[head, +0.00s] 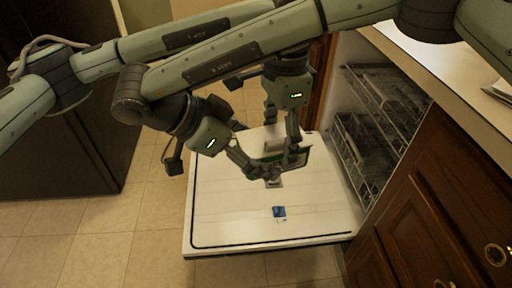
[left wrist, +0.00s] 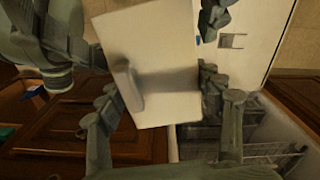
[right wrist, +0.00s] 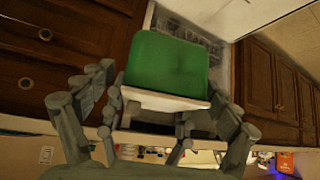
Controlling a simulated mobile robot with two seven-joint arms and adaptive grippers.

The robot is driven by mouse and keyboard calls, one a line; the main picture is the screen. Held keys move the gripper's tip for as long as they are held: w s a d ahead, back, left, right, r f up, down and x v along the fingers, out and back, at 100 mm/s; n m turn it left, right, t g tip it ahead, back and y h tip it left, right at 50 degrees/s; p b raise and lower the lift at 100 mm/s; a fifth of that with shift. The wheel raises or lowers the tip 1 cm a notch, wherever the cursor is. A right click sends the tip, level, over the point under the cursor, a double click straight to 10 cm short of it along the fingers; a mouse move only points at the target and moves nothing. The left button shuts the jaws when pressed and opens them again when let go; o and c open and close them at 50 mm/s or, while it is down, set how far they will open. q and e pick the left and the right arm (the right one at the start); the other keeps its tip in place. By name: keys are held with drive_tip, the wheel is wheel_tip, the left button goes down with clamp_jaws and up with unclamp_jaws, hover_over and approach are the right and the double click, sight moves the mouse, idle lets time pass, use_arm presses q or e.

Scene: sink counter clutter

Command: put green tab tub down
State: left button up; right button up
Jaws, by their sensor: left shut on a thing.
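The green tab tub (head: 303,156) is held over the open white dishwasher door. Its green face (right wrist: 165,65) shows in the right wrist view, and a pale face (left wrist: 150,50) shows in the left wrist view. My left gripper (head: 284,140) is shut on the tub, with a finger on either side of it in the left wrist view. My right gripper (head: 255,166) is close to the tub from the left, its fingers spread around the tub's near edge. Whether the right fingers touch the tub is hard to tell.
The dishwasher door (head: 215,215) lies flat, with a small blue packet (head: 279,212) on it and bare room around. Racks (head: 365,150) stand inside the dishwasher at right. Wooden cabinets (head: 430,220) and a pale counter (head: 440,70) flank it. My arms cross above the door.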

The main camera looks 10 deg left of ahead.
drive_tip(key=c, duration=0.9)
use_arm(q)
drive_tip(key=o, duration=1.3)
use_arm(e)
drive_tip(key=c, duration=0.3)
use_arm(q)
drive_tip(key=shift+o, duration=0.2)
use_arm(e)
drive_tip(key=shift+c, duration=0.2)
